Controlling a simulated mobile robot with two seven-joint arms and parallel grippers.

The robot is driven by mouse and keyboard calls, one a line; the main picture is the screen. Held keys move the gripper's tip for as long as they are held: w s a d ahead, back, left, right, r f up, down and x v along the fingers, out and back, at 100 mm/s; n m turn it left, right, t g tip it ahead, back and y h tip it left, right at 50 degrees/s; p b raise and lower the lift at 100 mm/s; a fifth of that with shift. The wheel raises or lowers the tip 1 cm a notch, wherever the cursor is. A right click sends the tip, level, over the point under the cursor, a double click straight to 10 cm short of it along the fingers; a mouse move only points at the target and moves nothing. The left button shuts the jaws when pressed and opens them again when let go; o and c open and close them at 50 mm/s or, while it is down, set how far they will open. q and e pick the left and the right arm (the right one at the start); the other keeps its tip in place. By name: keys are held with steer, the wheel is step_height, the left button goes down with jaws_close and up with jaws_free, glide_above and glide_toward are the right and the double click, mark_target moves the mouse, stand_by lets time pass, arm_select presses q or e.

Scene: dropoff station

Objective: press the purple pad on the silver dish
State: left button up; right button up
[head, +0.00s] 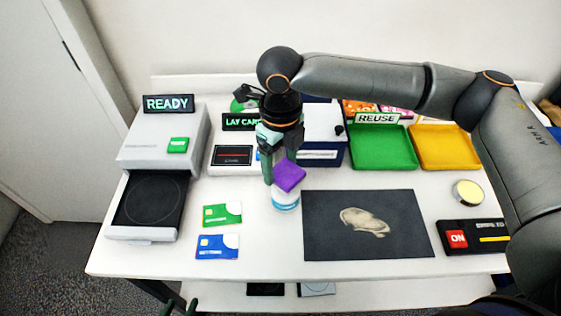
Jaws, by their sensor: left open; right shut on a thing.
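My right gripper (282,158) points down near the middle of the table, shut on the purple pad (290,176). The pad is tilted and sits over a round whitish container with a blue band (286,202); I cannot tell whether they touch. A round, silver-rimmed dish with a pale yellow top (468,193) stands at the right, right of the dark mat, apart from the pad. My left gripper (179,307) shows only as dark fingertips at the bottom edge, open and empty, below the table's front edge.
A dark mat (318,243) bears a pale smear. Green (381,163) and yellow (445,165) trays stand behind it. A machine with a black plate (150,200) is at left, beside green (222,215) and blue (218,246) cards. A black box with a red ON button (456,239) is front right.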

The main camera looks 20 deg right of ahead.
mark_target(280, 168)
steer(key=shift+f, duration=0.8)
stand_by(1.3)
steer(key=shift+r, duration=0.15)
step_height(280, 168, up, 3)
steer(key=p, duration=0.3)
steer(key=shift+f, duration=0.2)
step_height(280, 168, up, 2)
steer(key=shift+p, duration=0.9)
steer(key=shift+r, duration=1.1)
